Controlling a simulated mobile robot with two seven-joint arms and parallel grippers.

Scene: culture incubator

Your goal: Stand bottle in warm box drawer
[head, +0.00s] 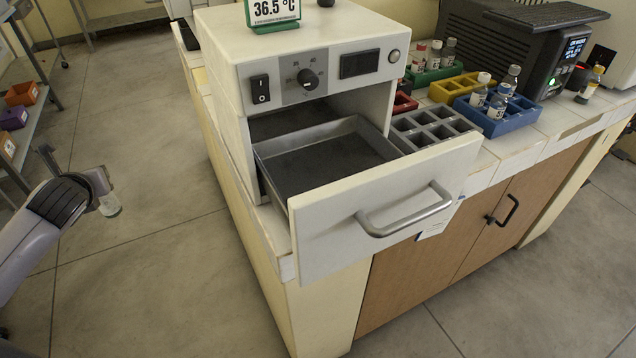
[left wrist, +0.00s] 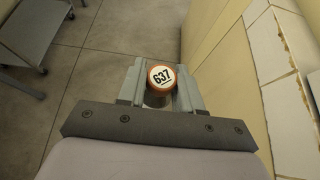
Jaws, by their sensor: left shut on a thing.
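The warm box (head: 300,50) stands on the counter with its drawer (head: 375,215) pulled out. The drawer's dark tray looks empty. My left gripper (head: 104,190) is out over the floor, left of the box and apart from it. It is shut on a bottle (head: 110,207), whose pale lower end shows below the fingers in the head view. In the left wrist view the bottle's cap (left wrist: 161,76), orange-rimmed with a white top marked 637, sits between the fingers. The rest of the bottle is mostly hidden there. My right gripper is not in view.
A grey rack (head: 432,127) with empty slots stands right of the drawer. A blue rack (head: 497,118) and a green rack (head: 432,75) hold bottles; a yellow rack (head: 460,87) is between them. Shelves with bins (head: 22,94) stand far left. Floor between is clear.

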